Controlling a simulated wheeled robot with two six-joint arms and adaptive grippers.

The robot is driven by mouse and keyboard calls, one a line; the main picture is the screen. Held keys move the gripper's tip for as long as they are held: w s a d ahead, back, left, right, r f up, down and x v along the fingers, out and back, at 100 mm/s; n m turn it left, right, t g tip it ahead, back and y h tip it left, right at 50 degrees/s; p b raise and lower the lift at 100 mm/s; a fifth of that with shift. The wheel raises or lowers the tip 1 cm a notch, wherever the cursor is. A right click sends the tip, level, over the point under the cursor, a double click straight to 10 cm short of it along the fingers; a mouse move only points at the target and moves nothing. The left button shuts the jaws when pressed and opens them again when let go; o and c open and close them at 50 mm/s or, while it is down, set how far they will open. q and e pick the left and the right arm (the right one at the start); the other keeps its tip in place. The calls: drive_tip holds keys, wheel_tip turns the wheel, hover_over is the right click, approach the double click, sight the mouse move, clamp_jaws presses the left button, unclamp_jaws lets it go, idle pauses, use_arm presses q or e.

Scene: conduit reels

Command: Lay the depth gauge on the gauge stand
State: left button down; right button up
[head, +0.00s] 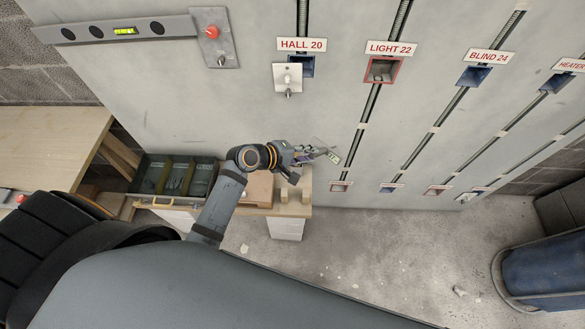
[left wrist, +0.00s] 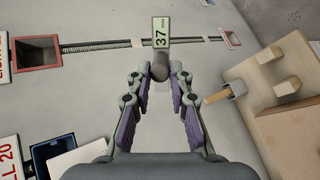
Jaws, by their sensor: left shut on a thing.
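The depth gauge shows a small pale display reading 37 mm (left wrist: 162,33) above a grey round body (left wrist: 160,66) in the left wrist view. My left gripper (left wrist: 160,88) is shut on it. In the head view the gauge display (head: 333,157) is at the tip of my left gripper (head: 316,153), in front of the wall panel. What looks like the gauge stand is a wooden block with two pegs (left wrist: 286,87) at the right of the left wrist view, apart from the gauge. In the head view its wooden uprights (head: 307,186) show just below the gripper. My right gripper is out of view.
A dark divided tray (head: 178,178) lies left of my arm. Conduit runs and boxes, such as the red LIGHT 22 box (head: 381,70), are on the panel. A blue drum (head: 545,270) stands right.

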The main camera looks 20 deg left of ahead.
use_arm(q)
drive_tip(key=a+f+n+g+y+b, duration=0.2)
drive_tip(key=f+n, duration=0.3)
drive_tip(key=f, duration=0.5)
drive_tip(key=a+f+n+g+y+b, duration=0.1)
drive_tip(key=a+f+n+g+y, duration=0.1)
drive_tip(key=f, duration=0.8)
drive_tip(key=n+g+y, duration=0.1)
drive_tip(key=n+g, duration=0.1)
drive_tip(key=g, duration=0.1)
drive_tip(key=shift+w+a+n+g+b, duration=0.3)
drive_tip(key=shift+w+a+n+b, duration=0.05)
drive_tip(key=shift+n, duration=0.05)
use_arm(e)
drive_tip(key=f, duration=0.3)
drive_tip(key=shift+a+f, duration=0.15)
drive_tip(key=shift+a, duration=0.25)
use_arm(q)
drive_tip(key=shift+r, duration=0.1)
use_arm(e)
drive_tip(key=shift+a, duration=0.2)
use_arm(q)
drive_tip(key=shift+p, duration=0.4)
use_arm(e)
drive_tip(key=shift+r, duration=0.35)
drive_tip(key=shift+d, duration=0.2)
use_arm(q)
drive_tip(key=shift+p, duration=0.3)
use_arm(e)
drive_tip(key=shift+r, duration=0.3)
